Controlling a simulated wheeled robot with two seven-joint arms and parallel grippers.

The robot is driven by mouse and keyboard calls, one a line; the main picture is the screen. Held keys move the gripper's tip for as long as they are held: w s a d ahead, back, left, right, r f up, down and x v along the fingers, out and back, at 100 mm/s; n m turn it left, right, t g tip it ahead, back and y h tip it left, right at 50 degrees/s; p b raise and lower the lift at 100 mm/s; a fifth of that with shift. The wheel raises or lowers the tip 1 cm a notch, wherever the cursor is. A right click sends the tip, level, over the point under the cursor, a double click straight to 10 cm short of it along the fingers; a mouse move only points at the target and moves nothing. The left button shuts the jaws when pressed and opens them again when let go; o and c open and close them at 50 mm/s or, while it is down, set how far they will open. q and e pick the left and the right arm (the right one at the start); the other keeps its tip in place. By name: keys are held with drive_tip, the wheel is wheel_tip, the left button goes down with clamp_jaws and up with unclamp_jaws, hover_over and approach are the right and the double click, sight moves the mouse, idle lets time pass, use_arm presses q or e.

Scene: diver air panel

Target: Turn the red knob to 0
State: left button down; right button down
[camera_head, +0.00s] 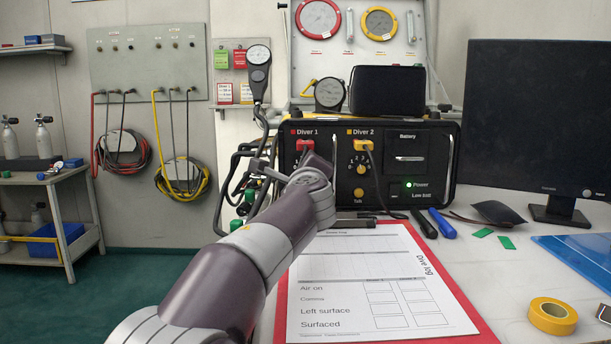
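The black panel box (408,136) stands on the table, with Diver 1 on its left and Diver 2 on its right. Under the Diver 1 label is a red connector (305,146). No red knob shows; the area below this connector is covered by my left arm. My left arm comes in from the lower left and reaches to the Diver 1 side of the box. A grey part of my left gripper (268,168) shows beyond the wrist; its fingertips are hidden, so I cannot tell its opening or contact. My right gripper is out of view.
A numbered dial (359,165) and a yellow talk knob (358,194) are on the Diver 2 side. A red clipboard (282,310) with a dive log lies in front. Hoses hang left.

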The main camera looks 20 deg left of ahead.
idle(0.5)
use_arm(q)
drive_tip(key=c, duration=0.9)
unclamp_jaws()
drive_tip(key=shift+s+d, duration=0.15)
drive_tip(key=shift+s, duration=0.2)
drive_tip(key=v, duration=1.2)
drive_tip(key=shift+b, duration=0.35)
